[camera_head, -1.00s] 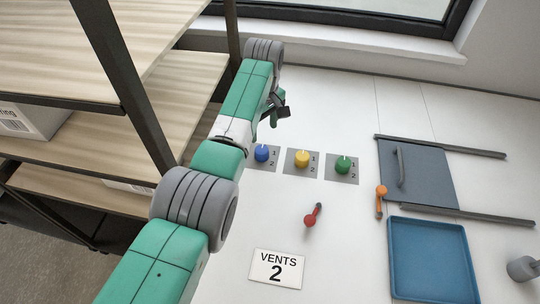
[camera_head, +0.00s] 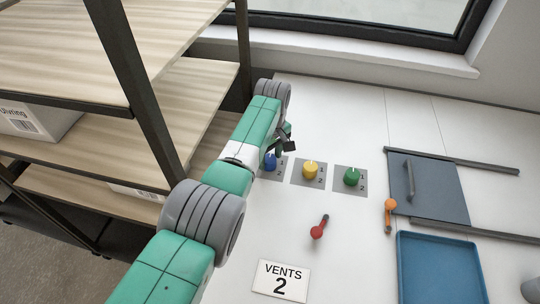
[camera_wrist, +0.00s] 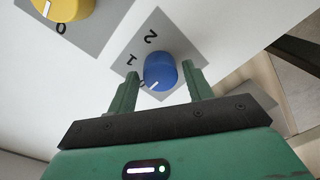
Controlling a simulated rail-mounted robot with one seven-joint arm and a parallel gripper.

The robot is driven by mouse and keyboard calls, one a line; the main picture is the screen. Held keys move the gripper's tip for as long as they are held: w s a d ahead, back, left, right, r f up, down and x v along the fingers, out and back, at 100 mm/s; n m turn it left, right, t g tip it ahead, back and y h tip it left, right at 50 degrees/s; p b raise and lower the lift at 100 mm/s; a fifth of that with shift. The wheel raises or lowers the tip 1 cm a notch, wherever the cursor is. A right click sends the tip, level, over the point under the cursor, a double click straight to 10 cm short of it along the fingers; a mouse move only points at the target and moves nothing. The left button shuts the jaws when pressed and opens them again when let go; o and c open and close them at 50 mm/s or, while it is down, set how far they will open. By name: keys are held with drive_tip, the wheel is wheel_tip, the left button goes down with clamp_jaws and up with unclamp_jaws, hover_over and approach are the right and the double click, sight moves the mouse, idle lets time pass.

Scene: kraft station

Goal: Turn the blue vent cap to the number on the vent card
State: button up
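The blue vent cap (camera_head: 270,164) stands on a grey plate marked 1 and 2, partly hidden by my arm in the head view. In the wrist view the blue cap (camera_wrist: 160,72) sits between the fingertips of my gripper (camera_wrist: 162,70). The fingers are open, one on each side, with a visible gap at least on the left. The cap's white pointer is turned to the lower left, away from the 2 and beyond the 1. In the head view my gripper (camera_head: 284,143) is low at the cap. The vent card (camera_head: 281,281) reads "VENTS 2".
A yellow cap (camera_head: 311,171) and a green cap (camera_head: 351,177) stand to the right on similar plates. A red-handled part (camera_head: 319,228), an orange handle (camera_head: 389,213), a grey panel (camera_head: 436,190) and a blue tray (camera_head: 440,240) lie beyond. Shelving (camera_head: 150,110) stands close left of my arm.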

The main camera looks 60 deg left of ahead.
drive_tip(key=c, duration=0.7)
drive_tip(key=shift+m, duration=0.3)
drive_tip(key=m+p, duration=0.1)
drive_tip(key=m, duration=0.4)
drive_tip(key=shift+m, duration=0.3)
drive_tip(key=m+p, duration=0.1)
drive_tip(key=m, duration=0.4)
drive_tip(key=shift+s, duration=0.1)
drive_tip(key=m+p, duration=0.1)
drive_tip(key=m, duration=0.5)
drive_tip(key=shift+m+y, duration=0.3)
drive_tip(key=shift+m, duration=0.1)
drive_tip(key=m, duration=0.5)
drive_tip(key=shift+s+m, duration=0.1)
drive_tip(key=shift+m, duration=0.2)
drive_tip(key=shift+m+t, duration=0.3)
